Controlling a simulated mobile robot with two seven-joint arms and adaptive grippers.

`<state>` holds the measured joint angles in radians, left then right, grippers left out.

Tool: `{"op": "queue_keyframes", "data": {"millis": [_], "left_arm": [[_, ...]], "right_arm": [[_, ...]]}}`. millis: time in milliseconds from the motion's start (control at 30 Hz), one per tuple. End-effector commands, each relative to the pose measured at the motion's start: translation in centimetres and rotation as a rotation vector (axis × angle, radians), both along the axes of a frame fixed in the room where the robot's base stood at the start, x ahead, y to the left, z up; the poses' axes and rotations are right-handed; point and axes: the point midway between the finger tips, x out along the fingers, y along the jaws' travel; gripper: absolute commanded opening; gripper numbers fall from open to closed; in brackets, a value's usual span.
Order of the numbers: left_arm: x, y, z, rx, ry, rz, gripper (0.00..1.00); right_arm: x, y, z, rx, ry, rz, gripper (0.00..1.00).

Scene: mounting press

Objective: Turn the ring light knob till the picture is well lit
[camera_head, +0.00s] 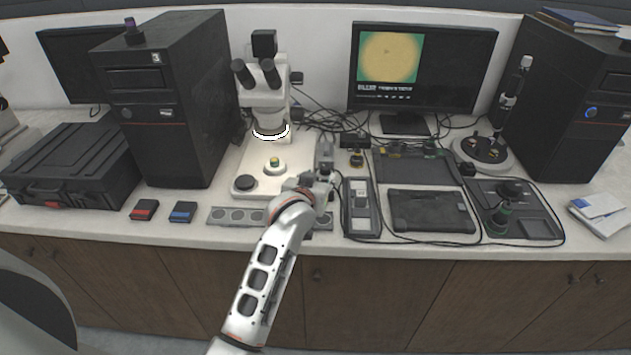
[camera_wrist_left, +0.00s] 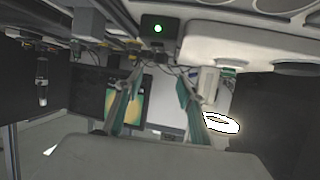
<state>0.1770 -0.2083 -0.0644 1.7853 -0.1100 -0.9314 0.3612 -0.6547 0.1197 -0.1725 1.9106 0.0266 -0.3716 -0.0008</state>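The ring light (camera_head: 271,133) glows white under the microscope head (camera_head: 266,85); its bright ring also shows in the left wrist view (camera_wrist_left: 221,122). The monitor (camera_head: 458,72) shows a pale yellow disc on green. A small black box (camera_head: 354,140) stands right of the microscope, with a dark, brass-coloured knob-like part (camera_head: 356,159) in front; I cannot tell whether this is the ring light knob. A dark box with a lit green lamp (camera_wrist_left: 158,29) lies beyond the fingers. My left gripper (camera_head: 325,152) is beside the microscope base, its fingers (camera_wrist_left: 158,82) apart and empty. My right gripper is out of view.
A grey device (camera_head: 361,207) and a black tablet (camera_head: 430,210) lie right of my left arm. Cables run behind and around them. A dark computer tower (camera_head: 176,105) stands left of the microscope. A strip with round pads (camera_head: 235,216) lies at the front.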

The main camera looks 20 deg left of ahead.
Motion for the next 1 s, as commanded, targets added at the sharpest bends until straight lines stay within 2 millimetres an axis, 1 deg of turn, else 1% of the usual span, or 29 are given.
{"op": "queue_keyframes", "data": {"millis": [33,100,300,1000], "left_arm": [[-0.7,0.0,0.2,-0.002,0.001,0.001,0.39],[-1.6,-0.1,0.6,-0.001,0.001,0.000,0.39],[-2.7,-0.3,1.1,0.001,0.001,0.000,0.39],[-2.8,-0.2,1.2,0.001,0.001,0.001,0.39]], "right_arm": [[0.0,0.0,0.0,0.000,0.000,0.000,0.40],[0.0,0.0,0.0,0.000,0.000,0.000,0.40],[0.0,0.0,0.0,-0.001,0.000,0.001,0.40],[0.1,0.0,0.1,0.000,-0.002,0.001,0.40]]}}
